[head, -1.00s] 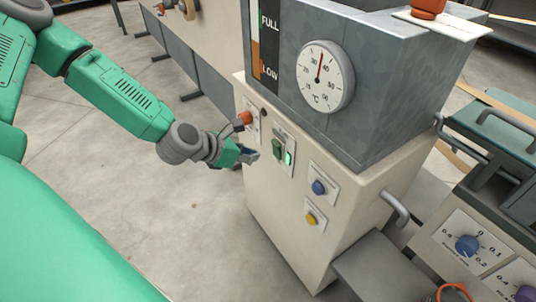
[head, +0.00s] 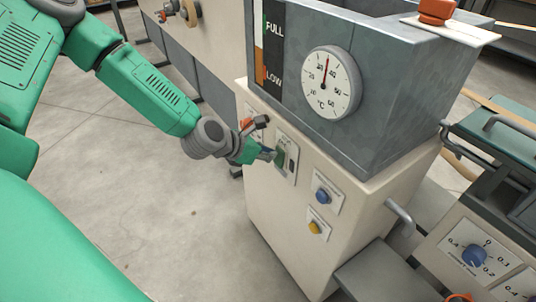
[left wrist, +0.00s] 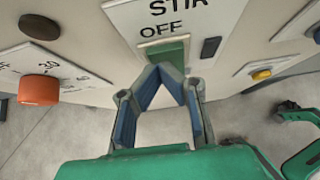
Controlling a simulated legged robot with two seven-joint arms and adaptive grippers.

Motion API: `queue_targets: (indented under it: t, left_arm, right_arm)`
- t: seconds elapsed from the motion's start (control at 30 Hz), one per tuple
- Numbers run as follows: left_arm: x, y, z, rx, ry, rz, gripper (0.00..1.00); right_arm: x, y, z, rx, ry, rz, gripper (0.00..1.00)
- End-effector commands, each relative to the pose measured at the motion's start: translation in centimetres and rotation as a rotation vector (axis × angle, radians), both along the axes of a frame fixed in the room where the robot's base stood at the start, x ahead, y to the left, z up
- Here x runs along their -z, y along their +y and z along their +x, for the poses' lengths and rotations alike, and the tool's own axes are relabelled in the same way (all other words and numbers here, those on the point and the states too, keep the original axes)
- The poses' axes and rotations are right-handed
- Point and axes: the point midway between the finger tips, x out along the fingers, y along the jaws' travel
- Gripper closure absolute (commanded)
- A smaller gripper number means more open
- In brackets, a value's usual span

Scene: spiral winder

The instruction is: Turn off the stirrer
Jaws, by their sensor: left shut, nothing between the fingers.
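The stirrer switch plate (head: 287,146) is on the front of the cream cabinet and reads "STIR" and "OFF" in the left wrist view (left wrist: 185,22). Its green rocker (left wrist: 168,50) sits below "OFF", with a dark, unlit indicator window (left wrist: 210,47) to its right. My left gripper (head: 271,155) is shut and empty, its fingertips at the lower part of the rocker. In the left wrist view the gripper's fingertips (left wrist: 168,69) meet in front of the rocker and hide its lower edge; I cannot tell if they touch it. My right gripper is not in view.
An orange knob (left wrist: 39,90) is left of the switch plate. A blue button (head: 322,197) and a yellow button (head: 315,227) are below right. A grey tank with a round thermometer (head: 329,82) sits on the cabinet. Open floor lies to the left.

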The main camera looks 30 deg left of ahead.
Motion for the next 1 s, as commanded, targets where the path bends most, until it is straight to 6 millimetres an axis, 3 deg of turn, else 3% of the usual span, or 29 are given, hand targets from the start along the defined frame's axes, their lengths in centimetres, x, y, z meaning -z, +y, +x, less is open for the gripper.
queue_targets:
  t: [0.53, 1.0]
  left_arm:
    - [-1.7, 0.0, 0.0, 0.001, -0.001, 0.000, 1.00]
    - [-1.7, -0.1, -0.1, 0.002, 0.000, 0.001, 1.00]
  right_arm:
    - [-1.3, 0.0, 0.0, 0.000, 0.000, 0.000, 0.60]
    - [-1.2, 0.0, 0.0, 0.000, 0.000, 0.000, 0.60]
